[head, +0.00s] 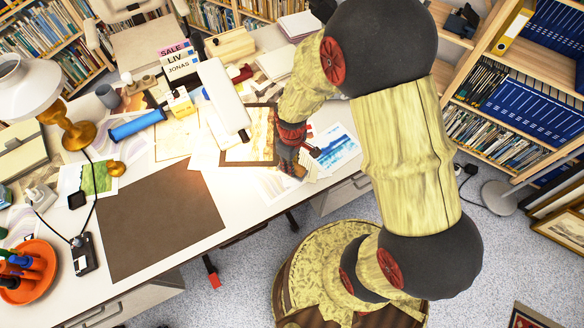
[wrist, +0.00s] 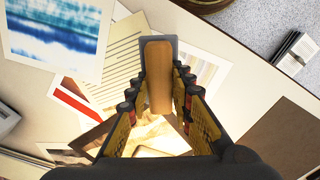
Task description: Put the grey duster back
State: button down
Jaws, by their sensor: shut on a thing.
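My gripper (wrist: 160,110) is shut on a block with a tan wooden back and dark grey edges, which looks like the grey duster (wrist: 158,75). The block stands lengthwise between the two fingers in the wrist view. In the head view my gripper (head: 290,165) is over the desk's front edge area, beside loose prints. The duster is hard to make out there, largely hidden by the gripper. Whether it touches the papers below, I cannot tell.
The white desk (head: 185,262) holds a bare brown mat (head: 155,222), a framed print (head: 262,125), a blue print (head: 336,147), a blue roll (head: 137,125) and a long white box (head: 222,92). A lamp (head: 30,88) and an orange dish (head: 42,285) stand left. Bookshelves surround the desk.

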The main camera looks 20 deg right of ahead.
jog(key=shift+w+d+f+b, duration=0.2)
jog(key=shift+w+f, duration=0.2)
jog(key=shift+f, duration=0.2)
jog(key=shift+w+d+f+b, duration=0.1)
jog(key=shift+w+d+f, duration=0.1)
jog(key=shift+w+f, duration=0.3)
jog(key=shift+f+b, duration=0.6)
jog(key=shift+f, duration=1.1)
jog(key=shift+f, duration=0.1)
jog(key=c, duration=1.6)
grip_release()
